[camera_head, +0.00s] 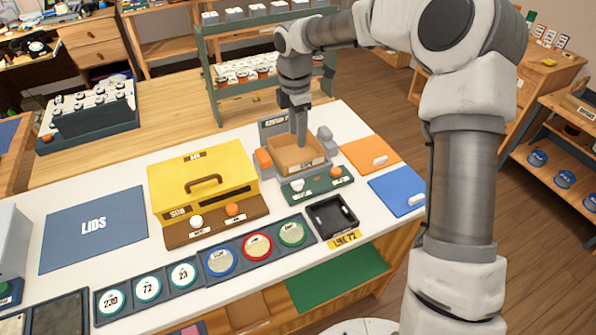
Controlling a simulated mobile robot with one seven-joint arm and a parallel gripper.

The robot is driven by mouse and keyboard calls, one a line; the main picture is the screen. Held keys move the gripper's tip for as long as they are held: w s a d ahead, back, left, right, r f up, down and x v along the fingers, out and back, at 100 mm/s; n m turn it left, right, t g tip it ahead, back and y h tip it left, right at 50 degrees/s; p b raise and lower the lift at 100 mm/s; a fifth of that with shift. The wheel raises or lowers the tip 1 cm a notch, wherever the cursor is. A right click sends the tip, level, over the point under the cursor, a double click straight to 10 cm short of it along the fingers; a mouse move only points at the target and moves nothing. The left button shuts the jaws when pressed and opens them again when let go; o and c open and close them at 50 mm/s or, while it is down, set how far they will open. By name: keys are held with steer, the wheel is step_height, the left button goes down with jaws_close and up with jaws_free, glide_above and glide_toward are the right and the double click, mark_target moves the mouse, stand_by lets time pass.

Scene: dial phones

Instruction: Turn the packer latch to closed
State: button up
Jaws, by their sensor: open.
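A packer-like station (317,188) with a green base stands on the white table at the centre. It holds an open brown box (297,165). A white knob (298,184) and an orange knob (335,172) sit on its front base. An orange part (263,160) and a grey part (325,135) flank the box. Which of these is the latch, and its setting, I cannot tell. My gripper (301,143) points down over the box's back part, open. Its fingertips are small here, and I cannot tell whether they touch the box.
A yellow lidded box (203,175) with a handle and two knobs stands left of the station. A black tray (331,216), round coloured discs in a dark strip (240,262), and orange (368,153) and blue (398,191) mats lie around it. A green rack (213,95) stands behind.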

mark_target(296, 182)
steer(key=shift+n, duration=0.3)
steer(key=f, duration=1.8)
steer(key=shift+w+a, duration=0.1)
steer(key=shift+w, duration=0.25)
jaws_close()
